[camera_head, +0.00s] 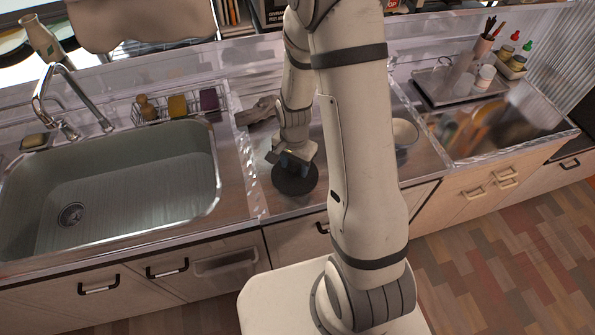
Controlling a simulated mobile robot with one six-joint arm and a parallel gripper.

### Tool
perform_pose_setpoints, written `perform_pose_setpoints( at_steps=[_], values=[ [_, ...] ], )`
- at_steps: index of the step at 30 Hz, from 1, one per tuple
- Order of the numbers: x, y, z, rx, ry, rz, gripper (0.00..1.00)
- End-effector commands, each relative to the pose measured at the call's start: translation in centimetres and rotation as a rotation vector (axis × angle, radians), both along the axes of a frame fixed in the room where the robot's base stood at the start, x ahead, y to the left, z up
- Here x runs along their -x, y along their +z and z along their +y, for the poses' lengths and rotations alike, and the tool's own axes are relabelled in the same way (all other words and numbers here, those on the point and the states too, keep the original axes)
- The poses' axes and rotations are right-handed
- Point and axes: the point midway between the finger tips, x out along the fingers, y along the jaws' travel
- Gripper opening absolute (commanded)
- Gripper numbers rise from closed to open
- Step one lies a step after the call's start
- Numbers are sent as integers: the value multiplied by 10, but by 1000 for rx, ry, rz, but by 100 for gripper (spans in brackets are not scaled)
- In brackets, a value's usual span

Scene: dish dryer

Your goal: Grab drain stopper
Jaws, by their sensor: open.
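A dark round disc (296,183), which looks like the drain stopper, lies on the counter to the right of the sink. My gripper (289,164) points down right over the disc, and its fingers overlap the disc's upper part in the picture. The gripper is open. I cannot tell whether its fingers touch the disc, and they hide part of it. My forearm and upper arm cover the counter just to the right.
The steel sink (185,133) has a drain (70,214) and a faucet (70,90). A wire rack with sponges (178,107) stands behind it. A cloth (257,110) lies behind my gripper. A bowl (405,133) and a tray (440,85) are to the right.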

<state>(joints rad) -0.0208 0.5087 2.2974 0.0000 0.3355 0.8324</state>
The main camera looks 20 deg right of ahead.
Motion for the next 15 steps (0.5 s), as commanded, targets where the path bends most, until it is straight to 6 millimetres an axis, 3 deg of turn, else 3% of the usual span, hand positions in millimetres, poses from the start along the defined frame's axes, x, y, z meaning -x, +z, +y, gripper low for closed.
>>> perform_pose_setpoints(
  at_steps=[7, 15],
  values=[
    [0, -1, 0, 0, 1, 0, 48],
    [0, -1, 1, 0, 1, 0, 25]
  ],
)
